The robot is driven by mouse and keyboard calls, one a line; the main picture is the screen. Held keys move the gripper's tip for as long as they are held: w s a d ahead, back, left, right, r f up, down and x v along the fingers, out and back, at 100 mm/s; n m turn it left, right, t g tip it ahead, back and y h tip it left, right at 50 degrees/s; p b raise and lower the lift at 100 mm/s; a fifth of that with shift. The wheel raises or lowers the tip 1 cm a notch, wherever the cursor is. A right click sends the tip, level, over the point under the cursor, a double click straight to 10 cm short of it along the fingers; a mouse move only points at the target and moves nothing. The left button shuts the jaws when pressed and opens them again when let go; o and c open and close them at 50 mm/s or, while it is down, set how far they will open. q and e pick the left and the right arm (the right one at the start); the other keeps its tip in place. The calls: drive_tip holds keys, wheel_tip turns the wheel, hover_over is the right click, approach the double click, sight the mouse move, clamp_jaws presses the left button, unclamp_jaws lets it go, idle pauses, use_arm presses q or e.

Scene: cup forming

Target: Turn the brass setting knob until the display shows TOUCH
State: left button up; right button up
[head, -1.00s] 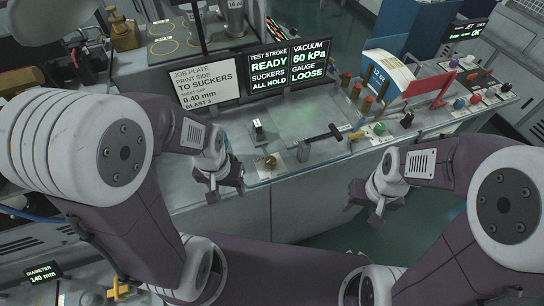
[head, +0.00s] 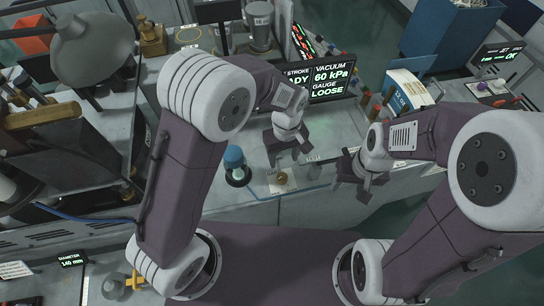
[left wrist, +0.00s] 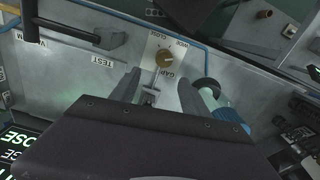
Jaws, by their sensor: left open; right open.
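The brass setting knob (head: 282,178) sits on a pale plate at the console's front edge. In the left wrist view the knob (left wrist: 165,60) stands on a plate lettered GAP, WIDE and CLOSE. The display (head: 330,80) reads VACUUM 60 kPa and GAUGE LOOSE; my left arm hides its left part. My left gripper (head: 285,159) is open and empty, just above the knob in the head picture. Its fingers (left wrist: 157,90) are apart, with the knob beyond their tips and not touched. My right gripper (head: 350,190) is open and empty, right of the knob.
A blue-topped round item (head: 235,164) stands left of the knob, and shows close by the left fingers in the wrist view (left wrist: 225,108). A dark lever handle (left wrist: 75,33) lies near a TEST label. A white-and-blue box (head: 408,90) stands at right.

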sight(282, 177)
use_arm(q)
drive_tip(key=shift+s, duration=0.25)
drive_tip(key=shift+s+a+f, duration=0.15)
drive_tip(key=shift+s+f, duration=0.65)
drive_tip(key=shift+s, duration=0.25)
drive_tip(key=shift+f+p, duration=0.5)
drive_tip(key=shift+f, duration=0.35)
drive_tip(key=f, duration=0.1)
drive_tip(key=w+f, duration=0.1)
drive_tip(key=f, duration=0.1)
drive_tip(key=f+p, duration=0.1)
drive_tip(key=shift+w+f, duration=0.3)
drive_tip(key=shift+f, duration=0.35)
drive_tip(key=shift+s, duration=0.45)
drive_tip(key=shift+w, duration=0.15)
clamp_jaws()
use_arm(e)
drive_tip(key=shift+s+r, duration=0.95)
drive_tip(key=shift+r, duration=0.25)
